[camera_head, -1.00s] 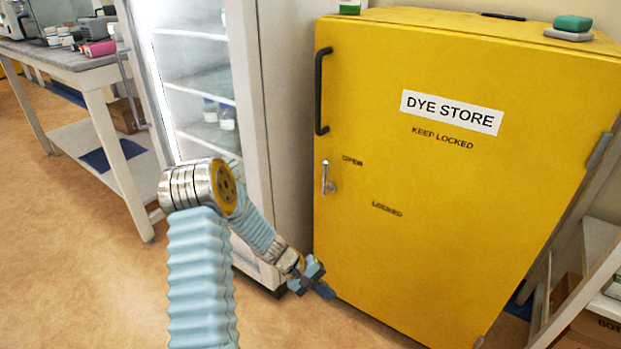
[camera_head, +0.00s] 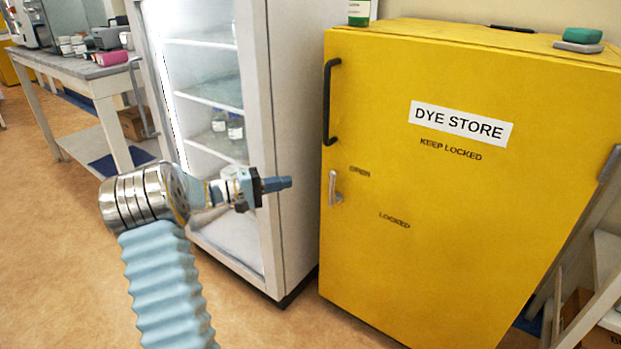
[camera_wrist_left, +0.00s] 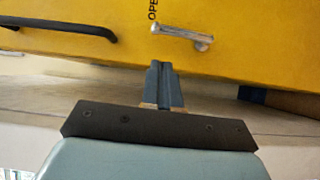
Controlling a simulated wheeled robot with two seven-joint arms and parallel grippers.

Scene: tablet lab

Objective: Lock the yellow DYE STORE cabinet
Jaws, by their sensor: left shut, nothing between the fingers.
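The yellow DYE STORE cabinet (camera_head: 450,200) stands at the right in the head view with its door closed. Its small silver lever handle (camera_head: 334,188) hangs roughly vertical, left of the OPEN mark (camera_head: 360,173); the LOCKED mark (camera_head: 394,221) is lower right. A black pull handle (camera_head: 328,102) is above it. My left gripper (camera_head: 288,183) is shut and empty, left of the lever at about its height, apart from it. In the left wrist view the shut fingers (camera_wrist_left: 163,68) point toward the lever (camera_wrist_left: 184,37). My right gripper is out of view.
A glass-front white fridge (camera_head: 215,130) stands left of the cabinet, close behind my left gripper. A side table (camera_head: 80,70) with jars is at far left. A green-labelled bottle (camera_head: 359,12) and a green sponge-like block (camera_head: 582,36) sit on the cabinet. Floor in front is clear.

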